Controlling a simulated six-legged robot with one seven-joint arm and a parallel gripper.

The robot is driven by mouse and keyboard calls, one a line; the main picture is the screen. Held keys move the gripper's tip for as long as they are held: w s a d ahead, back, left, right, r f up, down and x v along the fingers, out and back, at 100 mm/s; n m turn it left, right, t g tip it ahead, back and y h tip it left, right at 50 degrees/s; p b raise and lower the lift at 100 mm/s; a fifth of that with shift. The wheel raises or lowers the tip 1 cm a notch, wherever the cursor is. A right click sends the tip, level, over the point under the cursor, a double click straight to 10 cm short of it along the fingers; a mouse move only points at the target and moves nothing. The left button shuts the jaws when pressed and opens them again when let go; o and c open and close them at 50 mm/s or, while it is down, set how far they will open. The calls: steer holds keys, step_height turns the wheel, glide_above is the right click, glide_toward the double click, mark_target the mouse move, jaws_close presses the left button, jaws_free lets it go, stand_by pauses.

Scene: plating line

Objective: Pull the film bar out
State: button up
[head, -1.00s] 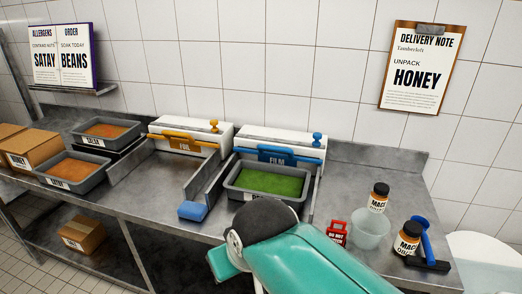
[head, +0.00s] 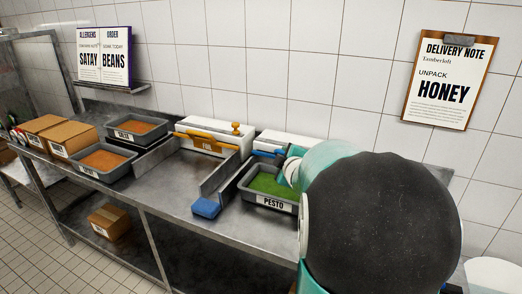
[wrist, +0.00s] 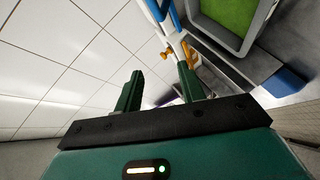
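The film dispenser (head: 292,139) is a white box against the wall in the head view. Its blue film bar (head: 268,153) runs along the front, and my arm hides its right part. A blue bar, apparently the film bar (wrist: 174,15), also shows at the top of the wrist view, beyond my fingers. My gripper (wrist: 158,88) has its two green fingers apart with nothing between them. The gripper is hidden behind my arm in the head view. I see no contact between fingers and bar.
A pesto tray (head: 273,203) stands in front of the film dispenser. A blue sponge (head: 206,207) lies at the counter's front edge. The foil dispenser (head: 212,132) with its orange bar stands to the left. The counter before the foil dispenser is clear.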

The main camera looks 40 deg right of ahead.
steer(key=s+d+f+n+t+y, duration=0.25)
steer(key=d+f+n, duration=0.3)
steer(key=d, duration=0.35)
steer(key=shift+h, duration=0.35)
steer(key=x, duration=0.9)
steer(key=f+x, duration=0.1)
steer(key=x, duration=0.4)
steer(key=shift+s+d, duration=0.1)
steer(key=shift+d, duration=0.05)
jaws_close()
